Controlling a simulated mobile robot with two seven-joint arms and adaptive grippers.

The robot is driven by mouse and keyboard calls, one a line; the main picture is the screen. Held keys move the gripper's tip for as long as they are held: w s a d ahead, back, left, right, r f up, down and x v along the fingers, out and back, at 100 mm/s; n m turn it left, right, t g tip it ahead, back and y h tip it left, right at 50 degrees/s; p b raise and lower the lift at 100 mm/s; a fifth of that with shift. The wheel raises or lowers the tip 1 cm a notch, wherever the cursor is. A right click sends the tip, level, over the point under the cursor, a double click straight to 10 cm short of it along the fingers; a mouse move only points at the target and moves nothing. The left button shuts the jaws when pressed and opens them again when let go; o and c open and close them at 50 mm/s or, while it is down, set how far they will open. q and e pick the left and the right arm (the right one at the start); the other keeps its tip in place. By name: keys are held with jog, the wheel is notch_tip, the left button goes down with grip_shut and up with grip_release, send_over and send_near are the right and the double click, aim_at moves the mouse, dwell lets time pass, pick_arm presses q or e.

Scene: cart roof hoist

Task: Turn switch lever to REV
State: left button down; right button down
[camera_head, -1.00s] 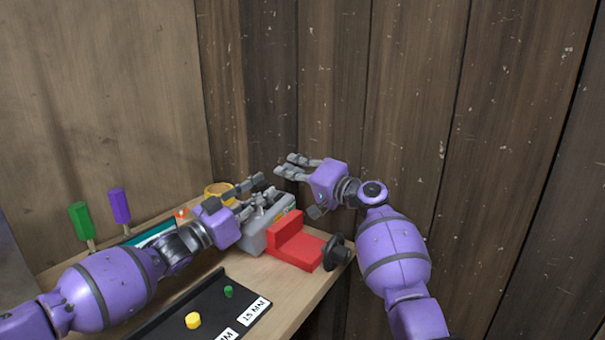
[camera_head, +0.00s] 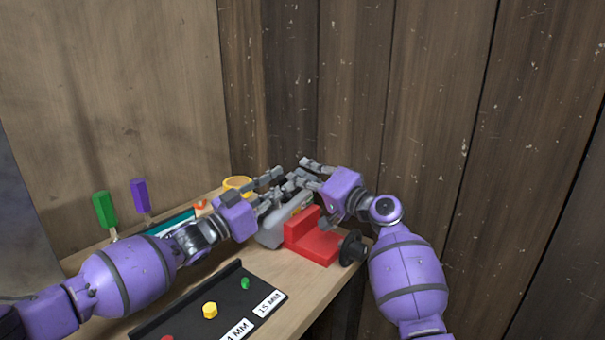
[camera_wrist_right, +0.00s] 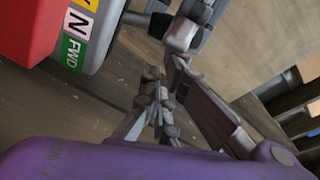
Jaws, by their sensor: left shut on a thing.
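The grey switch box (camera_head: 270,232) sits on the bench beside a red block. In the right wrist view the switch box (camera_wrist_right: 98,58) shows at upper left with N and FWD labels (camera_wrist_right: 74,50); no REV label is readable and the lever is not clearly visible. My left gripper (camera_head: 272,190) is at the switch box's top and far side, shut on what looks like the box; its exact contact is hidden. My right gripper (camera_head: 308,174) is open beside the left fingertips; its fingers (camera_wrist_right: 180,105) show apart in the right wrist view.
The red block (camera_head: 312,240) and a black knob (camera_head: 352,248) stand at the bench's right edge. A yellow ring-like container (camera_head: 238,184) is behind. A black tray (camera_head: 185,308) with coloured pieces lies in front. Green (camera_head: 104,209) and purple (camera_head: 140,194) handles stand left. Wooden walls close in behind.

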pick_arm(q)
jog(key=c, duration=1.9)
grip_release()
jog(key=shift+d, duration=0.15)
jog(key=shift+c, duration=0.2)
jog(key=o, duration=0.4)
jog(key=shift+d+r, duration=0.1)
jog(key=shift+r, duration=0.05)
jog(key=shift+c, duration=0.2)
jog(key=shift+a+r, duration=0.1)
jog(key=shift+a, duration=0.1)
jog(key=shift+a, duration=0.1)
